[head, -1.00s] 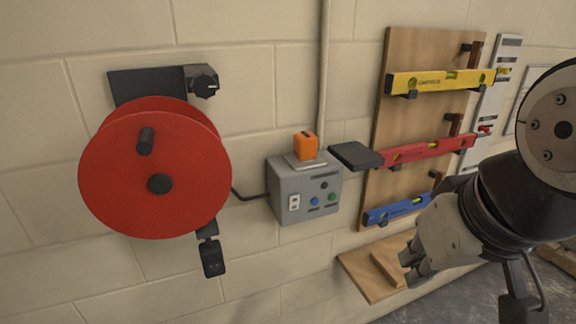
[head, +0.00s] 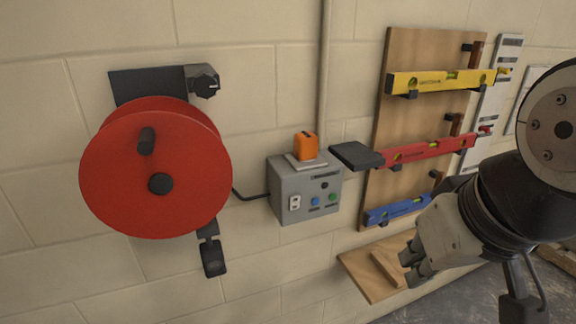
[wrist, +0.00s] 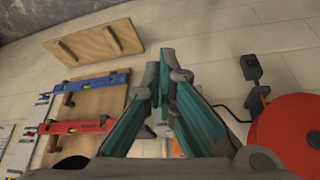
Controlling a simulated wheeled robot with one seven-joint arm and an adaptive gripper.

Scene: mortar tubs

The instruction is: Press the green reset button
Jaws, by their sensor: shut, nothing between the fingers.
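The green button (head: 333,197) is a small round button on the front of a grey control box (head: 284,203) on the wall in the head view. A blue button (head: 315,201) sits to its left, a dark knob (head: 324,185) above them, and a white switch (head: 295,202) at the far left of the box. My gripper (head: 409,268) is right of and below the box, apart from it, in front of the wooden ledge. In the wrist view my gripper (wrist: 158,85) has its fingers together and empty; they hide most of the box behind them.
A red reel (head: 110,185) hangs left of the box. An orange object (head: 305,146) sits on top of it. A dark flat block (head: 357,155) juts out on the right, by a board (head: 408,50) with yellow, red and blue levels. A wooden ledge (head: 365,279) is below.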

